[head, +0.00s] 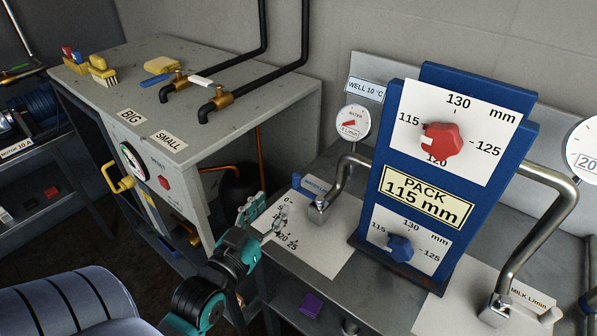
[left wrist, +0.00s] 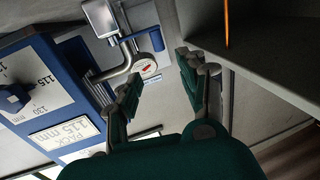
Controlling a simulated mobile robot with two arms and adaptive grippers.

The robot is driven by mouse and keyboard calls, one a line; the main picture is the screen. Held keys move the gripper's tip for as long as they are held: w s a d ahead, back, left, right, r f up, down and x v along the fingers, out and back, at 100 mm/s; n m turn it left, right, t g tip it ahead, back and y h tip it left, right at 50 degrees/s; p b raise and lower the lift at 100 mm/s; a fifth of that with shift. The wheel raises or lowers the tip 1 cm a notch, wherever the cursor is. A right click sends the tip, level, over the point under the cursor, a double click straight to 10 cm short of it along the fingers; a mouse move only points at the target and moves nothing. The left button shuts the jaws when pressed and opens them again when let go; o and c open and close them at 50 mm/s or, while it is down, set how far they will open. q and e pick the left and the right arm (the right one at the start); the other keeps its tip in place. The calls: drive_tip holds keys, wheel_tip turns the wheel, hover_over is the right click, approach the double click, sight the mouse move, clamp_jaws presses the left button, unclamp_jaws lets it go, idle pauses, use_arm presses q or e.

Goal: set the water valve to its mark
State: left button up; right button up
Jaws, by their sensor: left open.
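A white plate (head: 330,262) with a printed scale, where I can read 0, 20 and 25, lies on the steel bench under a bent steel pipe (head: 341,180). A blue part (head: 312,184) beside the pipe's foot seems to carry a water label. The round water gauge (head: 353,122) with a red needle stands above; it also shows in the left wrist view (left wrist: 145,68). My left gripper (head: 268,212) is open and empty over the plate's left edge, covering part of the scale. I cannot make out the valve's pointer or mark. My right gripper is not in view.
A blue stand (head: 372,215) with a red knob (head: 441,140), a blue knob (head: 400,247) and a PACK 115 mm sign rises right of the plate. A grey cabinet (head: 230,110) with brass taps stands left. A purple block (head: 311,304) lies below the bench.

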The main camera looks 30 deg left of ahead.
sight(294, 178)
use_arm(q)
drive_tip(key=w, duration=0.4)
drive_tip(key=w+a+p, duration=0.1)
drive_tip(key=w, duration=0.7)
drive_tip(key=shift+a, duration=0.2)
